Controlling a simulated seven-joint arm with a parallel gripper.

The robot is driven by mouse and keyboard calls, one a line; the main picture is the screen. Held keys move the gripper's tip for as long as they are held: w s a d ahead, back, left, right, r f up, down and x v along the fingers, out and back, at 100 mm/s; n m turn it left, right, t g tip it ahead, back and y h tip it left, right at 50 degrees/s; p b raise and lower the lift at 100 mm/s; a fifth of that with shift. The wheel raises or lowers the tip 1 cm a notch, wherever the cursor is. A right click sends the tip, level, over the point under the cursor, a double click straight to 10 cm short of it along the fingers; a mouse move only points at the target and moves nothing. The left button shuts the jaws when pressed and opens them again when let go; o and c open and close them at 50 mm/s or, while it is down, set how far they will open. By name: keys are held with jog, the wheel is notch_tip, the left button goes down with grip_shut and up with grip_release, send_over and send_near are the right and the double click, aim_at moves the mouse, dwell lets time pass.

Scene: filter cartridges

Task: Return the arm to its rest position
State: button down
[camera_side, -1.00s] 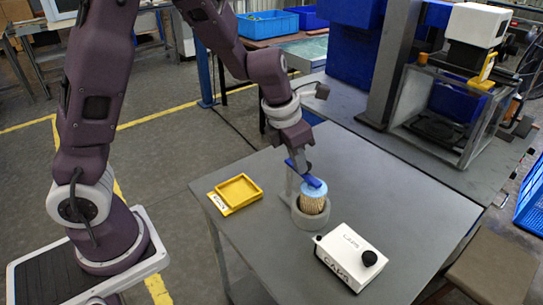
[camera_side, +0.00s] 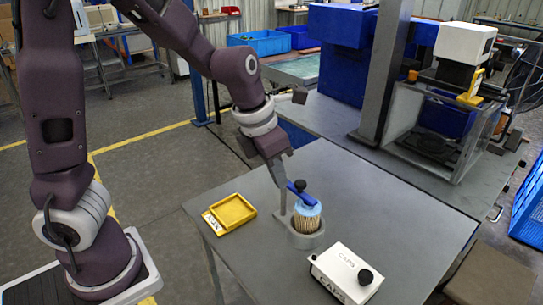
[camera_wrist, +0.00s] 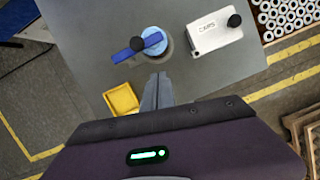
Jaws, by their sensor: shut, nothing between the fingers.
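A pleated tan filter cartridge (camera_side: 306,224) with a light blue cap (camera_side: 308,208) stands upright in a round grey holder (camera_side: 306,240) on the table. A blue lever with a dark knob (camera_side: 301,187) lies across the top of the cap. In the wrist view the lever (camera_wrist: 126,52) reaches left past the light blue cap (camera_wrist: 157,46). My gripper (camera_side: 279,178) is above and left of the cartridge in the side view, its fingertips partly hard to make out. In the wrist view my gripper (camera_wrist: 157,88) has its fingers together and empty, apart from the cartridge.
A yellow tray (camera_side: 232,213) lies left of the holder. A white CAPS box (camera_side: 345,272) with a black knob stands to the right. A clear-walled machine (camera_side: 440,125) stands at the back right. Bare grey tabletop (camera_side: 390,215) lies right of the holder.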

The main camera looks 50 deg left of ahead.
jog(key=s+r+m+h, duration=0.1)
jog(key=s+r+m, duration=0.9)
jog(key=m, duration=0.5)
jog(key=s+a+m+t+y, duration=0.1)
jog(key=s+m, duration=0.8)
jog(key=m, duration=0.9)
jog(key=shift+s+a+f+m+t+y, duration=0.3)
jog(key=shift+t+y, duration=0.1)
jog(key=shift+t, duration=0.2)
